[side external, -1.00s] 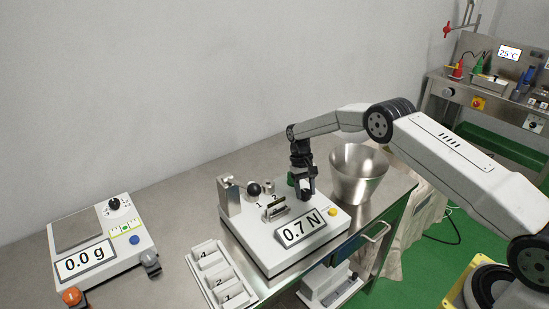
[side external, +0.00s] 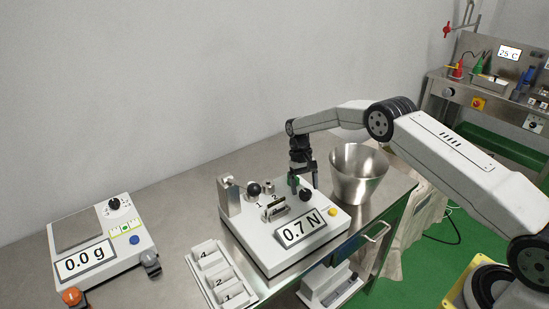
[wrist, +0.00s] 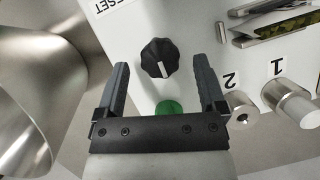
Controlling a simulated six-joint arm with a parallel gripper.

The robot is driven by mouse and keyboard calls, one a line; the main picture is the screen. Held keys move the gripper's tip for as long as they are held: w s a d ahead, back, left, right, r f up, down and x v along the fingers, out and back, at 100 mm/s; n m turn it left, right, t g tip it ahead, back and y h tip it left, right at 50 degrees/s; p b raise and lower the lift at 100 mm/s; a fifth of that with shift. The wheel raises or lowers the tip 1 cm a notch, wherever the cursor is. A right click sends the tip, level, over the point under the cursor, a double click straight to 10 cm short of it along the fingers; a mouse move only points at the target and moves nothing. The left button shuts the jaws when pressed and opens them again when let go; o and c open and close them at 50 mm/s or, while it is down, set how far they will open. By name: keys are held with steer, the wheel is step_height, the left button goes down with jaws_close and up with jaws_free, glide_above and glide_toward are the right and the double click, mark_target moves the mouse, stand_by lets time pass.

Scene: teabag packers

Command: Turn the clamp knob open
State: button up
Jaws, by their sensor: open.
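A black fluted knob (side external: 305,195) stands on the white force tester (side external: 262,250), whose display reads 0.7 N. In the wrist view the knob (wrist: 157,58) shows a white pointer line aimed toward the gripper's base. My gripper (side external: 304,184) is open and empty just above and behind the knob. In the wrist view the knob appears between the fingertips of my gripper (wrist: 160,64), with clear gaps on both sides. The metal clamp (side external: 275,209) is left of the knob. In the wrist view dark green-brown material lies between the clamp's plates (wrist: 275,28).
A green button (wrist: 168,107) lies close to the knob. Metal posts marked 1 and 2 stand beside it. A steel bucket (side external: 358,175) stands close on the right. A numbered tray (side external: 218,275) and a scale reading 0.0 g (side external: 100,240) are at left.

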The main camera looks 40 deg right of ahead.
steer(key=v, duration=0.6)
steer(key=shift+r, duration=0.15)
steer(key=shift+w, duration=0.1)
steer(key=s+a+r+n+t+h, duration=0.15)
steer(key=s+a+r+t, duration=0.25)
steer(key=s+r, duration=0.5)
steer(key=s+a+n+t, duration=0.2)
steer(key=s+a, duration=0.1)
steer(key=s, duration=1.6)
steer(key=shift+s+t, duration=0.35)
steer(key=shift+t, duration=0.05)
